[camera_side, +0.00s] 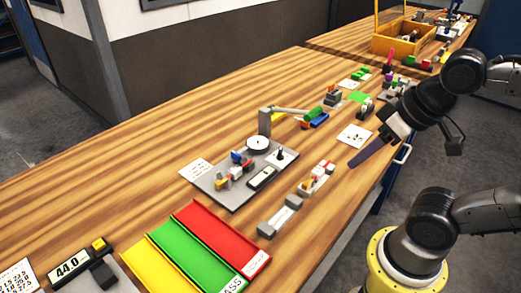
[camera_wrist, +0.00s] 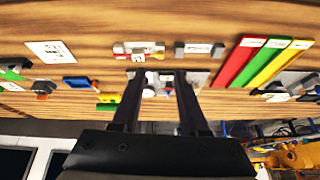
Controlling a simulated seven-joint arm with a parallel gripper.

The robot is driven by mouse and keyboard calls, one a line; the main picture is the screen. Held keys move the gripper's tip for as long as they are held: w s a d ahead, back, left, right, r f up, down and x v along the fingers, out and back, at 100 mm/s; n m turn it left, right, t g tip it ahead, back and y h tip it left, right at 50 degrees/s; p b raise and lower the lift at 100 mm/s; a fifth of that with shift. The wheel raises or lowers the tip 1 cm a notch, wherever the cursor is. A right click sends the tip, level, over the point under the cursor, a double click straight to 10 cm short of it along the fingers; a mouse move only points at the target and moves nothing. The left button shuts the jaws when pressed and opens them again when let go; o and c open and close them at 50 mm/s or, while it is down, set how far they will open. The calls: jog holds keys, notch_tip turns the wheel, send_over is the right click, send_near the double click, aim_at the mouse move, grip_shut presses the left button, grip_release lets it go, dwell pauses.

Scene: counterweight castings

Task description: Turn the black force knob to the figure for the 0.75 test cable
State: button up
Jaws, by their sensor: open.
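The test fixture is a grey plate (camera_side: 218,187) in the middle of the bench, with a white round dial (camera_side: 258,144) and a dark display box (camera_side: 262,178). A small black knob (camera_side: 281,154) stands on a white panel at its right side; its setting and figures are too small to read. A printed card (camera_side: 195,171) lies at the fixture's left edge, its text unreadable. My gripper (camera_side: 354,163) is open and empty above the bench edge, right of the fixture and apart from the knob. In the wrist view, the fixture shows partly between and behind my two fingers (camera_wrist: 159,75).
Yellow, green and red trays (camera_side: 208,239) lie at the front. Grey holders (camera_side: 280,216) and (camera_side: 317,179), one with small parts, sit between fixture and bench edge. An arm with a green end rises behind the dial.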

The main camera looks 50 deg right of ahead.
jog(key=w+r+m, duration=0.5)
jog(key=r, duration=0.1)
jog(key=m+g, duration=0.5)
jog(key=m, duration=0.1)
send_over(280, 150)
notch_tip(280, 150, down, 6)
notch_tip(280, 150, down, 14)
jog(key=shift+r, duration=0.1)
grip_shut()
